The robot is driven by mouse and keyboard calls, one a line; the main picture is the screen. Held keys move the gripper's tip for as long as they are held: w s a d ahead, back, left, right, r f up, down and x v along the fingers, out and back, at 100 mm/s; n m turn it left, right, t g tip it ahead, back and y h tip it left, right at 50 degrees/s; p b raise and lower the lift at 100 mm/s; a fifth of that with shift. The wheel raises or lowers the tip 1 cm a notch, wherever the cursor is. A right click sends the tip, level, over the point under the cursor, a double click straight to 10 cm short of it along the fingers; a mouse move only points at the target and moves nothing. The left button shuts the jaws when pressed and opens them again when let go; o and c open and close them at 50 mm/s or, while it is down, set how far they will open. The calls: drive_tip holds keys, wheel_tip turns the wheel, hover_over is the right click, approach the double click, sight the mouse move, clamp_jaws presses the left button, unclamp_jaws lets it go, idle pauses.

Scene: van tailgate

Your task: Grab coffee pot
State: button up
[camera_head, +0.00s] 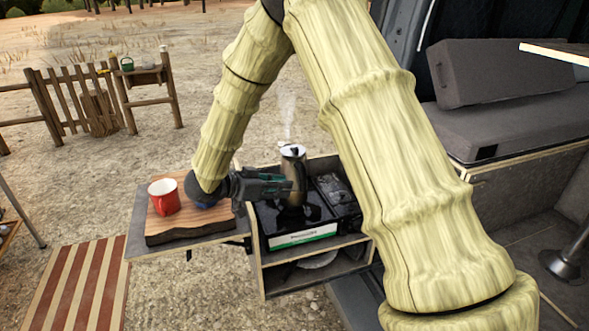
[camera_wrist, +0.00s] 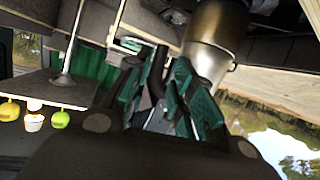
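The steaming metal coffee pot (camera_head: 294,163) stands upright over the black camp stove (camera_head: 296,232) in the head view. My gripper (camera_head: 283,187) reaches in from the left at the pot's side and hides part of it. In the wrist view, the pot's shiny body (camera_wrist: 215,42) is at top right. Its dark handle (camera_wrist: 156,72) lies between the two teal fingers of my gripper (camera_wrist: 160,88). The fingers look spread, with gaps beside the handle. The pot's base is partly hidden in the head view.
A red mug (camera_head: 164,197) stands on a wooden board (camera_head: 190,228) left of the stove. A dark grill section (camera_head: 338,195) is right of the pot. A grey cushioned bench (camera_head: 520,120) is at right. My arm crosses the middle of the head view.

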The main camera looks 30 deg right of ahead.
sight(303, 186)
drive_tip(key=p+x, duration=0.2)
drive_tip(key=x, duration=0.7)
drive_tip(key=shift+w+f, duration=0.1)
clamp_jaws()
